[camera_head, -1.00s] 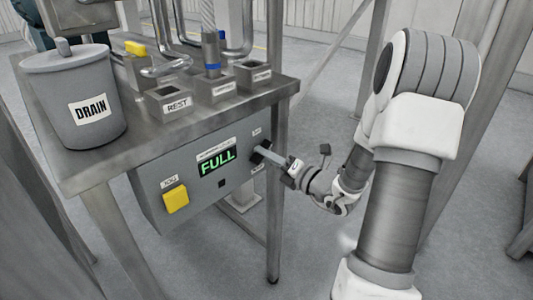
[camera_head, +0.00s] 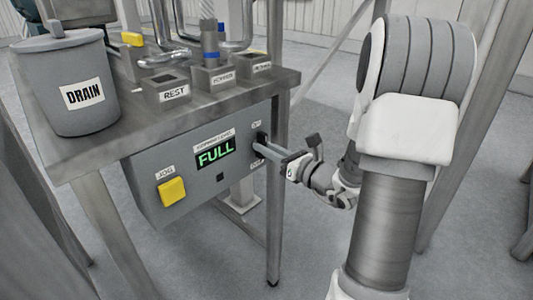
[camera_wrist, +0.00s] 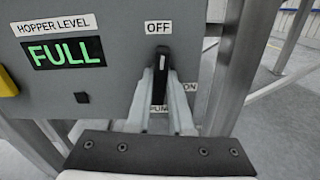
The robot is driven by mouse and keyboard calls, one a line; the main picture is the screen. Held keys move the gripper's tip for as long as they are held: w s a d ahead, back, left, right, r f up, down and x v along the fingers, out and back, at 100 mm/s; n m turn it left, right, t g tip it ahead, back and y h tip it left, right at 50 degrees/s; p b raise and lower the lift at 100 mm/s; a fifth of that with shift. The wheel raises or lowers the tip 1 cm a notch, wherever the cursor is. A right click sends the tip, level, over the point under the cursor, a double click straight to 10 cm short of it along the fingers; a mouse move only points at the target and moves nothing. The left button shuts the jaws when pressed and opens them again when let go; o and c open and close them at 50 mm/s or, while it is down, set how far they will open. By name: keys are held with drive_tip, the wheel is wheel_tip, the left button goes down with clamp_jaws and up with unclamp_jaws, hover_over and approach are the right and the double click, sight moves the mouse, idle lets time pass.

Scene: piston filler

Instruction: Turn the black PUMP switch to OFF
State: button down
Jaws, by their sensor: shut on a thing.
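The black PUMP switch (camera_wrist: 163,62) sits at the right end of the grey control panel (camera_head: 149,201). In the wrist view its bar stands upright, its top end just below the OFF label (camera_wrist: 158,27). The PUMP label (camera_wrist: 158,109) below is partly hidden by my fingers. My gripper (camera_wrist: 163,78) is shut on the switch, one finger on each side. In the head view my gripper (camera_head: 262,147) reaches it from the right, and the switch (camera_head: 261,137) is partly covered.
The panel also carries a green FULL display (camera_head: 215,152) and a yellow JOG button (camera_head: 172,190). A DRAIN pot (camera_head: 75,90) and a REST block (camera_head: 170,90) stand on the bench above. A metal bench leg (camera_head: 276,200) is close to my gripper.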

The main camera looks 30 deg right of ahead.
drive_tip(key=shift+n+b, duration=0.35)
drive_tip(key=shift+n, duration=0.25)
drive_tip(key=c, duration=0.8)
unclamp_jaws()
drive_tip(key=shift+s, duration=0.1)
drive_tip(key=p+v, duration=0.3)
drive_tip(key=v, duration=1.4)
drive_tip(key=shift+s, duration=0.15)
drive_tip(key=shift+d, duration=0.1)
